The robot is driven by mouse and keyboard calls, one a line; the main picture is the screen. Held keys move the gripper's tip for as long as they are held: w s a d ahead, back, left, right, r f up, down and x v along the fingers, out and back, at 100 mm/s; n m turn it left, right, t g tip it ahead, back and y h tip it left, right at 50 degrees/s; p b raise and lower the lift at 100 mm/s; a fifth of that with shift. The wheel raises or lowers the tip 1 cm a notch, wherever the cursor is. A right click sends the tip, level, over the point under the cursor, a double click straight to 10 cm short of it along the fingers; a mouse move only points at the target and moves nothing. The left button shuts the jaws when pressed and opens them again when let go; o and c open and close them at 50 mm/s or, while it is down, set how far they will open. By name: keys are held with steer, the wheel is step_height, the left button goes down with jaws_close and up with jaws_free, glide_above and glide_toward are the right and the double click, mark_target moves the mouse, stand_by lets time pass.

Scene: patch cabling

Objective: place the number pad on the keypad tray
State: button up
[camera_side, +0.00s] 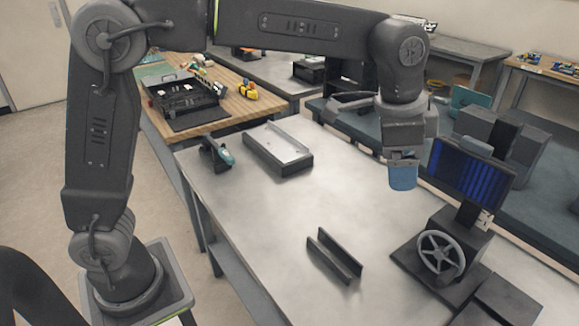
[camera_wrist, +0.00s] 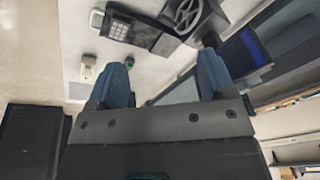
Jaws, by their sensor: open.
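My gripper (camera_side: 403,178) hangs above the far right part of the grey table, with blue fingers pointing down. In the wrist view, its two blue fingers (camera_wrist: 163,85) stand wide apart with nothing between them. A dark pad with a grid of keys (camera_wrist: 118,28), which looks like the number pad, shows at the top of the wrist view, apart from the fingers. A dark flat piece (camera_wrist: 146,36) lies right beside it, between it and the wheel; I cannot tell whether this is the keypad tray. In the side view I cannot make out the keys.
A black unit with a handwheel (camera_side: 440,252) stands at the right, with a blue-striped screen (camera_side: 468,172) behind it. Two upright dark rails (camera_side: 335,257) stand mid-table. A shallow tray (camera_side: 278,150) and a dark teal-tipped tool (camera_side: 216,155) are farther back.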

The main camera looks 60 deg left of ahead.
steer(key=s+a+r+n+t, duration=0.2)
steer(key=s+a+n, duration=0.4)
steer(key=s+a, duration=0.6)
steer(key=s+a+f+n+t+y, duration=0.1)
steer(key=s+a+f+n, duration=0.2)
steer(key=s, duration=0.6)
step_height(320, 180, down, 3)
steer(key=shift+s+a+r+n, duration=0.1)
steer(key=shift+s+a+n, duration=0.3)
steer(key=shift+a, duration=0.8)
steer(key=shift+w, duration=0.1)
